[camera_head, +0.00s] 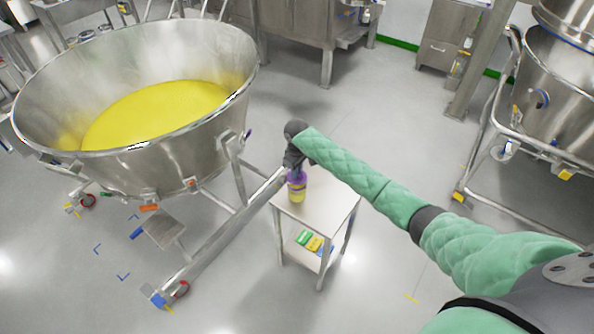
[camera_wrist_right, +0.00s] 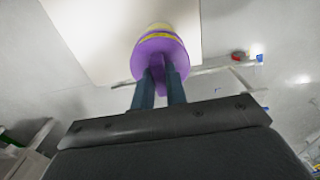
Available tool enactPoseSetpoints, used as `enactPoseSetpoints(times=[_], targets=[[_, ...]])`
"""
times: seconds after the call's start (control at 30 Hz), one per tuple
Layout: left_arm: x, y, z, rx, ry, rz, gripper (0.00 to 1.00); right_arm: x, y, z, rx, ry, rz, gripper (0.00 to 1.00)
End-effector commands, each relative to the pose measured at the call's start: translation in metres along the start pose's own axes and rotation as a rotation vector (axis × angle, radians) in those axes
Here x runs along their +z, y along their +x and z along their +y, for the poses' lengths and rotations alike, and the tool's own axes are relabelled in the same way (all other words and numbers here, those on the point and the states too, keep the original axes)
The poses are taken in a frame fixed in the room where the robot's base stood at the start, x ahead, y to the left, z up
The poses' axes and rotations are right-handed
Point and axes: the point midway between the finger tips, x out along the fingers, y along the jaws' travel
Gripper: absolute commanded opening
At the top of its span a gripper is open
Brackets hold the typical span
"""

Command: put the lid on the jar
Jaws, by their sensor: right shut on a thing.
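A small jar (camera_head: 297,194) with a yellow band stands upright on a small steel table (camera_head: 325,204). A purple lid (camera_head: 297,177) is at its top. In the right wrist view the lid (camera_wrist_right: 143,57) is a purple disc with an upright grip, and part of the jar (camera_wrist_right: 160,27) shows beyond it. My right gripper (camera_head: 294,166) points down over the jar. In the wrist view its two dark fingers (camera_wrist_right: 160,75) are shut on the lid's grip. The lid lines up with the jar, but I cannot tell whether it touches the rim. My left gripper is out of view.
A large steel bowl (camera_head: 190,150) of yellow powder stands on a wheeled frame left of the table. Green and yellow items (camera_head: 314,242) lie on the table's lower shelf. Another steel vessel (camera_head: 560,90) stands at right. Open floor lies between.

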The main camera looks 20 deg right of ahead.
Motion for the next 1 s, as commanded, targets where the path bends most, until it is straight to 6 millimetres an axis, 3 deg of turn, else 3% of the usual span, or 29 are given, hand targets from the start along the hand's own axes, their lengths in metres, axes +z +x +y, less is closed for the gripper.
enactPoseSetpoints(times=[0.37,0.83,1.0], targets=[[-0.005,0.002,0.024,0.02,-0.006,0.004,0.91,0.0,0.005,0.0,0.0,0.0,0.0,0.0],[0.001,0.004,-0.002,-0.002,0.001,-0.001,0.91,0.0,0.01,0.0,0.0,0.0,0.0,0.0],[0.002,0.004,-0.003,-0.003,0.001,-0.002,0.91,0.0,0.013,0.0,0.0,0.0,0.0,0.0]])
